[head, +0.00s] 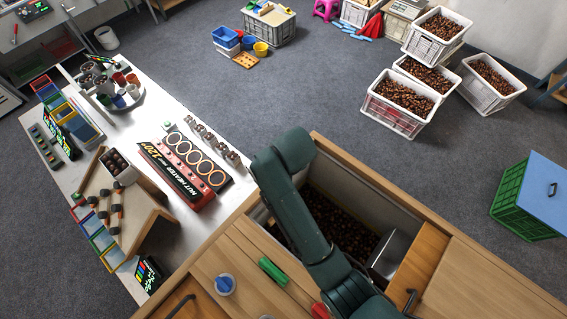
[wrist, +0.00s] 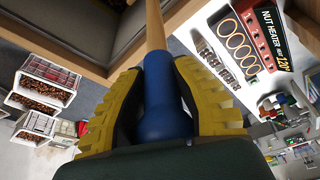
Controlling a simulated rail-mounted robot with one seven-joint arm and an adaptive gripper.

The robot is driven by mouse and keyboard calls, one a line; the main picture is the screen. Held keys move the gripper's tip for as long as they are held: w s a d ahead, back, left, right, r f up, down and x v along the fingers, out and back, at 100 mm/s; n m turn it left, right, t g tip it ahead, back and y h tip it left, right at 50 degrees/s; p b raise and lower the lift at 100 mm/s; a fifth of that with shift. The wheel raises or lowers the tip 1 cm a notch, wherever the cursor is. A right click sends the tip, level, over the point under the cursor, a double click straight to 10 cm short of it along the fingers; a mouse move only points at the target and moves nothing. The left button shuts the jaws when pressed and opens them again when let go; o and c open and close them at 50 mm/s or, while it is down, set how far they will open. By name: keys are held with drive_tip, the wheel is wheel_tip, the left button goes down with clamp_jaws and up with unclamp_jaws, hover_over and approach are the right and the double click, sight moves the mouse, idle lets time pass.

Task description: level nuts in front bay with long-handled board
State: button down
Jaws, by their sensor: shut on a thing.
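My gripper (wrist: 160,72) is shut on the blue grip (wrist: 165,105) of a long handle in the wrist view, a yellow finger on each side. The handle's pale wooden shaft (wrist: 155,25) runs on to the top edge of that view. The board at its far end is not seen. In the head view my dark green arm reaches over the wooden-rimmed bay (head: 372,187), and my gripper is hidden there. Dark brown nuts (head: 345,228) lie deep in the bay, partly covered by my arm. I cannot tell whether their surface is level.
A metal box-like piece (head: 390,256) stands at the bay's right end. Wooden lids (head: 235,265) lie at the near side, with a green handle (head: 272,271). A red nut heater (head: 185,172) stands on the white bench to the left. Nut crates (head: 400,103) stand on the floor behind.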

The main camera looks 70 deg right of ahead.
wheel_tip(320, 180, down, 29)
drive_tip(key=b, duration=1.2)
idle(0.4)
drive_tip(key=shift+r, duration=0.1)
drive_tip(key=shift+s+a+r+p, duration=0.1)
drive_tip(key=shift+s+r+p, duration=0.05)
drive_tip(key=shift+s+p, duration=0.2)
drive_tip(key=s+a+p, duration=0.3)
drive_tip(key=s+p, duration=0.2)
drive_tip(key=s, duration=0.1)
drive_tip(key=shift+s, duration=0.3)
